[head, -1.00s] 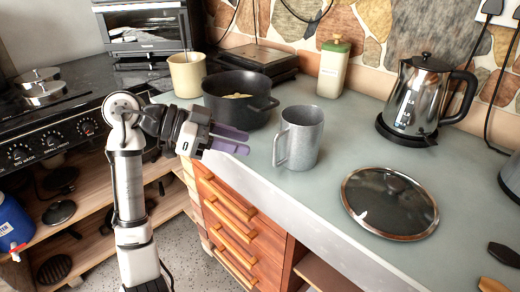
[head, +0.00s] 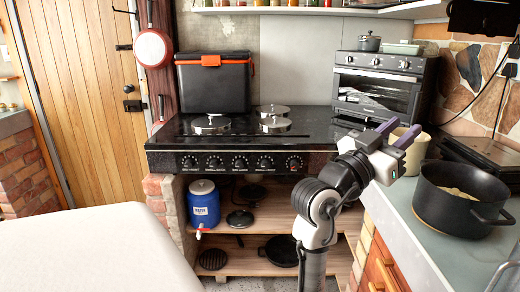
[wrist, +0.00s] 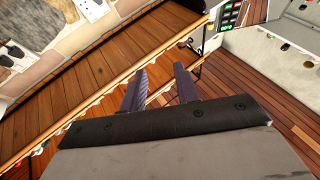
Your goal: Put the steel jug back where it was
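Only a sliver of the steel jug (head: 512,277) shows, its handle side cut off by the lower right edge of the head view. It stands on the grey-green counter (head: 415,235), in front of the black pot. My gripper (head: 398,132) is raised near the counter's back left end, its purple fingers pointing up and apart with nothing between them. The gripper (wrist: 160,88) also shows open and empty in the wrist view, where the jug does not show.
A black stove (head: 240,135) with pan lids and a toaster oven (head: 378,85) lie behind. A white surface (head: 90,255) fills the lower left.

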